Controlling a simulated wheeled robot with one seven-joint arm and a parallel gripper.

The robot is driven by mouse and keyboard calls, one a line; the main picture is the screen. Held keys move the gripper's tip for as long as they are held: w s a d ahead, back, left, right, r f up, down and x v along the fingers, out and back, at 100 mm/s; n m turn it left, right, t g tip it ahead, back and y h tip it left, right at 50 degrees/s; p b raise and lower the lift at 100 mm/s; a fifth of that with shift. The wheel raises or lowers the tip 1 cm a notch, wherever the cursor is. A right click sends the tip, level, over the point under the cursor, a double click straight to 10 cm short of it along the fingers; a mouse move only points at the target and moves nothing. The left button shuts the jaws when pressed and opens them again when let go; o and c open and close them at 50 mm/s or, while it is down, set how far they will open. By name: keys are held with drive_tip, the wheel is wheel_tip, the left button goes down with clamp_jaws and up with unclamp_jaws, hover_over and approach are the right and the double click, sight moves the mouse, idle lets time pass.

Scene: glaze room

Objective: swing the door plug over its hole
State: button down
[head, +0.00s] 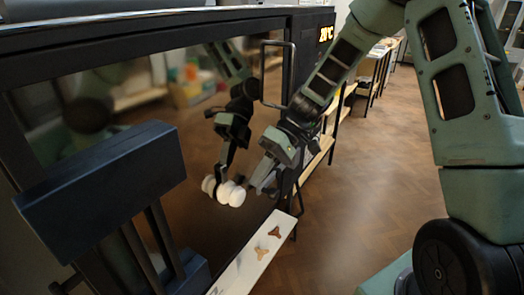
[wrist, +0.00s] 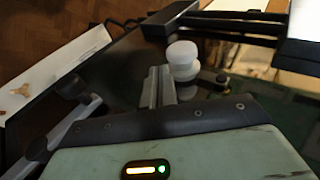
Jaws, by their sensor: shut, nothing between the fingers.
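The door plug (head: 235,195) is a small white rounded piece at the dark glossy kiln door (head: 190,225). A paler twin beside it looks like its reflection in the door. In the wrist view the plug (wrist: 182,54) stands just beyond and to the right of the fingertips. My gripper (head: 264,180) is shut and empty, just right of the plug in the head view. Its fingers (wrist: 158,84) lie together in the wrist view. I cannot tell whether they touch the plug. The hole is not visible, and I cannot tell whether the plug covers it.
A dark handle (head: 281,75) stands out from the kiln's upper right. A large dark block on bars (head: 105,180) juts out at the left. A white shelf (head: 235,275) holding small three-armed pieces lies below the gripper. Wooden floor (head: 355,180) is open at the right.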

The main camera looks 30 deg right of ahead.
drive_tip(key=shift+d+r+p, duration=0.1)
drive_tip(key=shift+r+p, duration=0.55)
drive_tip(key=shift+r, duration=0.1)
drive_tip(key=shift+w+d, duration=0.1)
